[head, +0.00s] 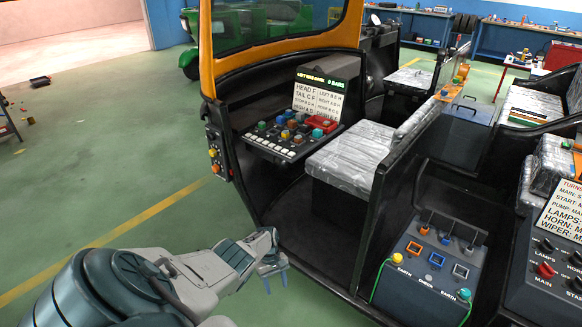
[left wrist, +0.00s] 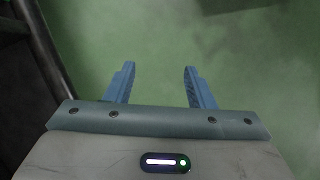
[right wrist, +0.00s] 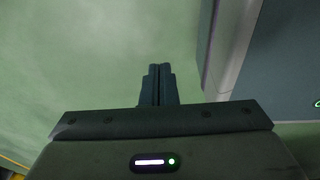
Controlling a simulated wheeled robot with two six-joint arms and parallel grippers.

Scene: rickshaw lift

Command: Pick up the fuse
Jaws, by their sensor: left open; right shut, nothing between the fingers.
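I cannot make out a fuse for certain in any view. Small coloured parts sit on the dashboard panel (head: 272,146) of the yellow-framed rickshaw, too small to tell apart. My left gripper (head: 275,279) is low in front of the rickshaw's open side, apart from the panel and the seat. In the left wrist view the left gripper (left wrist: 158,68) is open and empty over green floor. In the right wrist view my right gripper (right wrist: 160,68) is shut and empty, beside a grey-blue surface on the right. The right gripper does not show in the head view.
A grey box (head: 423,272) with coloured sockets and levers stands right of the silver-covered seat (head: 358,157). A control panel with labelled switches (head: 548,268) is at the far right. A lettered screen (head: 318,99) stands behind the dashboard. Green floor (head: 110,185) at left is mostly free.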

